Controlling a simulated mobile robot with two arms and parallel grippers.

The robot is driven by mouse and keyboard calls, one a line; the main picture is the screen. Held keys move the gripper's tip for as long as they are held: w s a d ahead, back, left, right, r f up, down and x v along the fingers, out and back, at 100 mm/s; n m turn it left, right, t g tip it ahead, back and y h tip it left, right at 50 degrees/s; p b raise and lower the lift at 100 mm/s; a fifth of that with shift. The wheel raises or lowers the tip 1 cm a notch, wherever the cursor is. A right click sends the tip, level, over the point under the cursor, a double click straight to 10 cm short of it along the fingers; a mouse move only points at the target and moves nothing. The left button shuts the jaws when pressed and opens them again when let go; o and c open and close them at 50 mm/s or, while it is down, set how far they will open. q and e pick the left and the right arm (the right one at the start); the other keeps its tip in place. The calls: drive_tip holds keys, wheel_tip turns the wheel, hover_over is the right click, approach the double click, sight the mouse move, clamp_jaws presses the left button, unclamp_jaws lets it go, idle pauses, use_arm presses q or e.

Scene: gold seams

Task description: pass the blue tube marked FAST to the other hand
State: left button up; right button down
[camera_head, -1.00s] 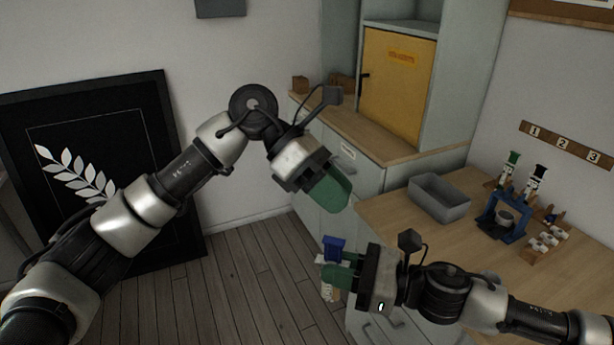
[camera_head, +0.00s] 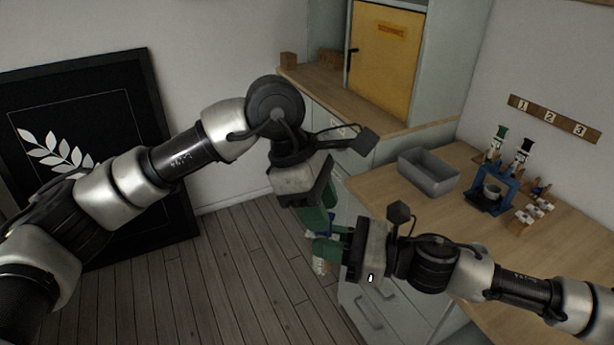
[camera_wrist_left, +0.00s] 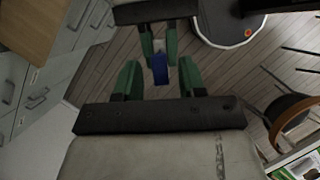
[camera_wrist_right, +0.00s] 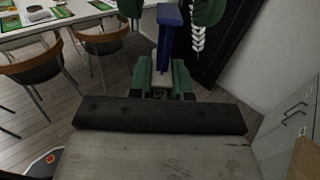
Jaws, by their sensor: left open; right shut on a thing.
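The blue tube is held upright in my right gripper (camera_head: 330,248); its white lower part (camera_head: 320,266) shows below the green fingers. In the right wrist view its blue cap (camera_wrist_right: 169,16) stands above the fingers. Its FAST mark cannot be read. My right gripper is shut on it. My left gripper (camera_head: 318,220) is just above, its green fingers pointing down at the tube. In the left wrist view those fingers (camera_wrist_left: 160,80) are apart, with the blue cap (camera_wrist_left: 160,70) between and slightly beyond their tips. Whether they touch it cannot be told.
On the wooden counter at right are a grey bin (camera_head: 428,173), a blue stand (camera_head: 493,190) with tubes behind it, and a small rack (camera_head: 531,214). A yellow cabinet door (camera_head: 384,62) is at the back. Open floor (camera_head: 230,270) lies below the grippers.

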use_arm(q)
drive_tip(key=shift+x, duration=1.35)
drive_tip(key=shift+c, duration=0.3)
clamp_jaws()
use_arm(e)
drive_tip(key=c, duration=1)
unclamp_jaws()
drive_tip(key=shift+o, duration=0.2)
